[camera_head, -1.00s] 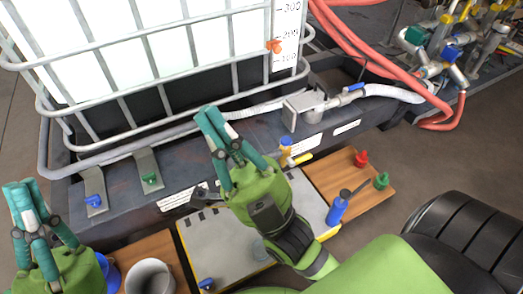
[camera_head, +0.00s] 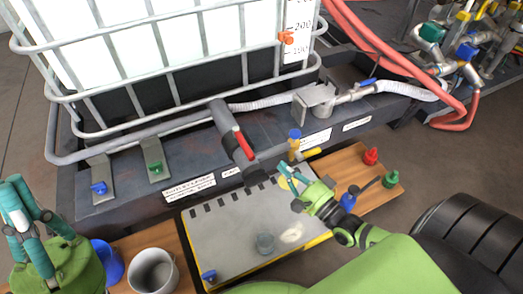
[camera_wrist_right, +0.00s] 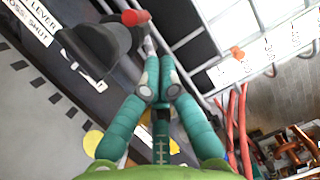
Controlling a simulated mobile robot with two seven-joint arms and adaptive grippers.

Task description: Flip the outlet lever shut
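The outlet valve (camera_head: 229,134) is a dark grey pipe stub below the front of the tank cage. Its red outlet lever (camera_head: 244,144) lies roughly along the stub. In the right wrist view the red lever end (camera_wrist_right: 135,17) shows at the top beside the dark valve body, left of the fingertips. My right gripper (camera_head: 287,178) is right of and below the lever, apart from it. Its teal fingers (camera_wrist_right: 160,85) come together at the tips with nothing between them. My left gripper (camera_head: 17,193) is at the far left, fingers up; its opening is unclear.
A label beginning "LEVER" (camera_wrist_right: 32,22) includes the word "SHUT". A grey panel (camera_head: 215,235) lies below the valve. A yellow-handled valve with a blue knob (camera_head: 295,145) stands right of it. A white cup (camera_head: 153,272) and bottles stand on wooden boards. The metal cage (camera_head: 170,90) is behind.

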